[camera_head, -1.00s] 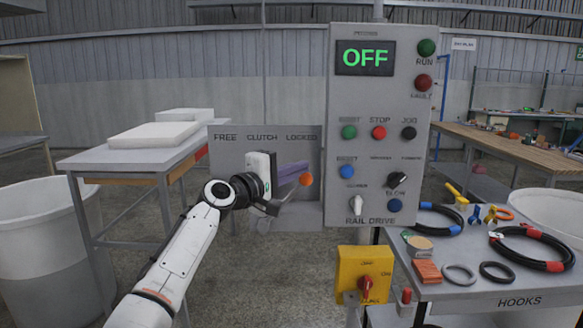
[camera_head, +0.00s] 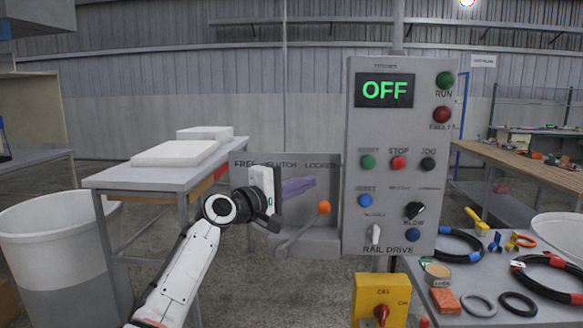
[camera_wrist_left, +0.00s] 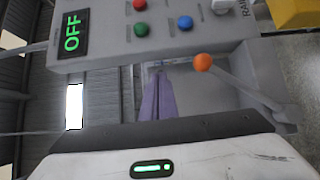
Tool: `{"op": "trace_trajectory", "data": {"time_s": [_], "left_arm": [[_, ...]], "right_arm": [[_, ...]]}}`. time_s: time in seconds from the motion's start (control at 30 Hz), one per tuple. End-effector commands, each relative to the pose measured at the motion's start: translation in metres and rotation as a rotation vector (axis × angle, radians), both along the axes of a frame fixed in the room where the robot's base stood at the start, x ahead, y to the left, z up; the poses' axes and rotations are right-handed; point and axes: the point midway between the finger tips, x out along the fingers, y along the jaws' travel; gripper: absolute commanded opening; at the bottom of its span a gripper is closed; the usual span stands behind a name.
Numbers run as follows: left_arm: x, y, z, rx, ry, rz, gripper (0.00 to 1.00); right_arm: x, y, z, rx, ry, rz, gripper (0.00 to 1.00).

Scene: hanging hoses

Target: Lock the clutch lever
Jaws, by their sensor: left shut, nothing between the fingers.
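The clutch lever has an orange ball knob (camera_head: 324,207) on a grey shaft. It leans to the right, with the knob below the LOCKED label on the grey clutch panel (camera_head: 331,178). The knob also shows in the left wrist view (camera_wrist_left: 203,62), with its shaft running down to the right. My left gripper (camera_head: 312,182) has purple fingers, shut and empty, pointing at the panel just up and left of the knob. The fingers show in the left wrist view (camera_wrist_left: 157,90), apart from the knob. The gripper body hides part of the CLUTCH label. My right gripper is not in view.
The rail drive box (camera_head: 447,200) with an OFF display, buttons and knobs stands right of the lever. A yellow switch box (camera_head: 366,295) hangs below it. A grey table (camera_head: 110,178) and white bin (camera_head: 50,250) are at left.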

Motion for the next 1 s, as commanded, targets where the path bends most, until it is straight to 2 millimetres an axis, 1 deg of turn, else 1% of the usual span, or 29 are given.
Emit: {"op": "trace_trajectory", "data": {"time_s": [0.3,0.5,0.7,0.93,1.0], "left_arm": [[-0.039,0.018,0.026,0.0,-0.004,0.001,0.0],[-0.056,0.025,0.037,0.0,-0.002,0.001,0.0],[-0.061,0.027,0.041,0.0,0.0,0.001,0.0],[-0.061,0.027,0.041,0.0,0.0,0.001,0.0],[-0.061,0.028,0.038,0.003,0.001,0.003,0.0]], "right_arm": [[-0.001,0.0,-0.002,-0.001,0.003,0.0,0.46],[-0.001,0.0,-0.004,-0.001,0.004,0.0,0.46],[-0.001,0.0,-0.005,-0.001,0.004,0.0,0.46],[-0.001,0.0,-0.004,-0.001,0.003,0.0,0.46],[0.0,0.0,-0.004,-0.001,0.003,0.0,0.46]]}}
